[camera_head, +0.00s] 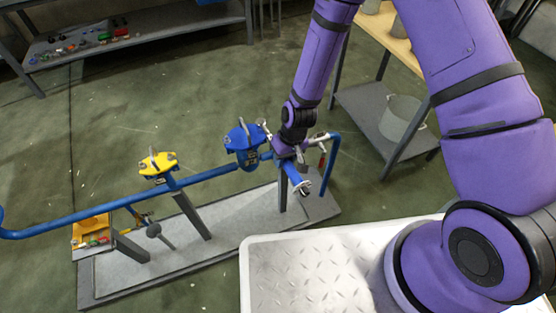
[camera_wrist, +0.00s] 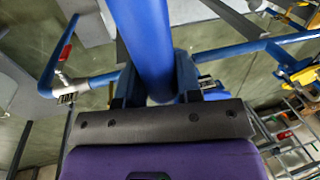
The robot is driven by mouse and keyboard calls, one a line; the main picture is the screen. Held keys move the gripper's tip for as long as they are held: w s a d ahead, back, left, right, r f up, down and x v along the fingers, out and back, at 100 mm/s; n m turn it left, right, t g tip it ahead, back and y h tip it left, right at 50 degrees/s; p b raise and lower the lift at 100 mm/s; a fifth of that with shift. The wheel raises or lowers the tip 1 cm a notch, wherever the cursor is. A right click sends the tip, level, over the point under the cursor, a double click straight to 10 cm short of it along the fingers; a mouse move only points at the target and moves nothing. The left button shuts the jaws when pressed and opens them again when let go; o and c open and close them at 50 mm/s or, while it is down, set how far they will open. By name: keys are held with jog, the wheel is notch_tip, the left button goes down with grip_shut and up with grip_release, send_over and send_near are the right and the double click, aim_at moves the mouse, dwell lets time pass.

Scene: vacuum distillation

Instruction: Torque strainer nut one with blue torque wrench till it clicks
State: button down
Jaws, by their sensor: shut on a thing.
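My gripper (camera_head: 291,152) is shut on the blue torque wrench (camera_head: 292,173), whose handle slants down toward the camera with a grey end. In the wrist view the thick blue handle (camera_wrist: 143,35) runs between the two dark fingers of my gripper (camera_wrist: 152,88). The blue strainer (camera_head: 243,140) stands just left of my gripper, with a bolted cover on top. A metallic part shows between the strainer and my gripper, near the cover's right edge. Whether the wrench's head sits on strainer nut one cannot be told; the nuts are too small to tell apart.
A blue pipe (camera_head: 95,209) runs through the strainer and a yellow-covered fitting (camera_head: 158,164). A red-handled valve (camera_head: 322,160) is close on the right. A shelf with a bucket (camera_head: 402,117) stands behind right.

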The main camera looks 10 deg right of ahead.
jog(key=w+d+n+g+h, duration=0.1)
jog(key=w+d+n, duration=0.9)
jog(key=shift+w+g, duration=0.25)
jog(key=shift+g, duration=0.05)
dwell(0.6)
jog(key=shift+s+a+m, duration=0.3)
jog(key=shift+s+m, duration=0.15)
jog(key=shift+s, duration=0.25)
jog(key=shift+s+a+m, duration=0.25)
jog(key=shift+s+m, duration=0.2)
jog(key=shift+s, duration=0.25)
jog(key=shift+s+a+m, duration=0.45)
jog(key=shift+s+m, duration=0.1)
jog(key=shift+s, duration=0.1)
jog(key=shift+s+a+m, duration=0.45)
jog(key=shift+s+m, duration=0.1)
jog(key=shift+s, duration=0.05)
jog(key=shift+s+a, duration=0.1)
